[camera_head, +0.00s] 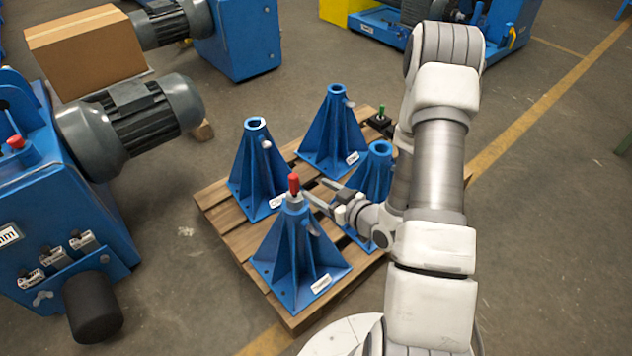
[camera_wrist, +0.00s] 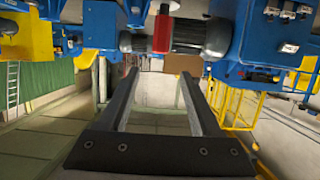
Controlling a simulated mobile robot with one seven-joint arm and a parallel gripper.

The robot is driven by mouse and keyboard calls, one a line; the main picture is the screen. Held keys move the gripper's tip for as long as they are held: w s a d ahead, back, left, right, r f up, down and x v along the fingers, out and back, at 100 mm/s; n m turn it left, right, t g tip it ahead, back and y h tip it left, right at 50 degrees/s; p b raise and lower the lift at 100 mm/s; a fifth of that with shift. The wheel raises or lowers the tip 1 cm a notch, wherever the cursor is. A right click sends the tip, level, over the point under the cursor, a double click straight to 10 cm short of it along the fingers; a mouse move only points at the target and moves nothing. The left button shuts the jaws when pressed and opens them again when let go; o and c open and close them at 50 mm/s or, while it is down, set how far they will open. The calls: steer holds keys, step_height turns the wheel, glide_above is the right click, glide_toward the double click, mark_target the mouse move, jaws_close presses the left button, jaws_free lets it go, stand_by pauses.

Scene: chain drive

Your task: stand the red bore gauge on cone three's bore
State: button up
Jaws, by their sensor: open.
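The red bore gauge (camera_head: 294,184) stands upright on top of the nearest blue cone (camera_head: 298,250), its grey lower part at the bore. My gripper (camera_head: 316,191) is open and empty, just right of the gauge at about its height. In the wrist view the red gauge (camera_wrist: 163,33) shows beyond the tips of my open gripper (camera_wrist: 158,72), apart from them. Other blue cones stand at the left (camera_head: 257,165), at the back (camera_head: 334,130) and at the right (camera_head: 375,180), the last partly hidden by my arm. The cone labels are too small to read.
The cones stand on a wooden pallet (camera_head: 215,215). A green-topped piece (camera_head: 381,112) sits by its back right edge. A blue machine with a grey motor (camera_head: 130,115) stands at left, near a cardboard box (camera_head: 85,50). Floor at front left is clear.

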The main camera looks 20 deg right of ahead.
steer(key=d+r+m+g+h, duration=0.1)
steer(key=d+r+g+h, duration=0.15)
steer(key=r, duration=0.65)
steer(key=d+r+g+h, duration=0.15)
steer(key=r+h, duration=0.25)
steer(key=r, duration=0.5)
steer(key=s+a+r+m+g, duration=0.1)
steer(key=s+a+r, duration=0.25)
steer(key=s, duration=0.35)
steer(key=s+a+r+m+g+y, duration=0.15)
steer(key=s+r, duration=0.25)
steer(key=s, duration=0.4)
steer(key=s+a+r+m+g, duration=0.1)
steer(key=s+a+r, duration=0.2)
steer(key=s, duration=0.4)
step_height(320, 180, up, 18)
steer(key=p, duration=1.7)
steer(key=shift+a, duration=0.2)
